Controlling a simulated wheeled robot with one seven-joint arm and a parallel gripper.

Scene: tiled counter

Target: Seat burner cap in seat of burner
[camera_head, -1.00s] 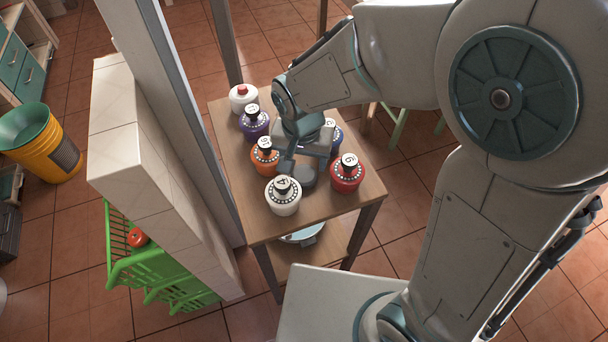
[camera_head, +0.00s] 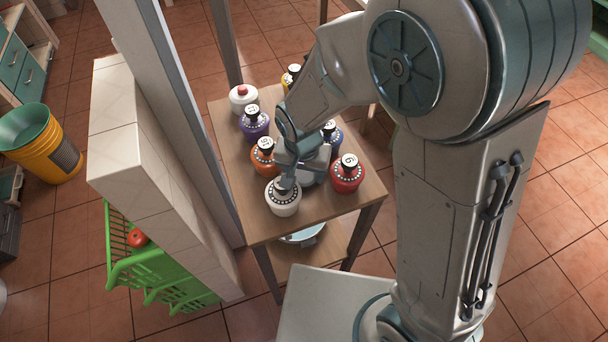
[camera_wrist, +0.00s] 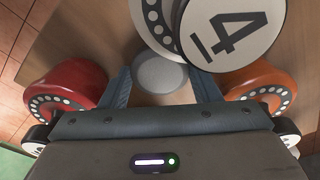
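I cannot tell for certain which piece is the burner and which is the burner cap. A plain grey disc (camera_wrist: 161,73) shows between my fingers in the wrist view, partly overlapped by a white jar (camera_wrist: 150,22). In the head view the white jar (camera_head: 283,200) stands at the table's near end. My gripper (camera_wrist: 161,84) points down behind it, between the red and orange jars. Its fingers are apart, one on each side of the disc, and I see no clear grip. The wrist partly hides this spot in the head view.
A white pot with a red knob (camera_head: 243,98) stands behind. A tiled wall (camera_head: 150,180) is left.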

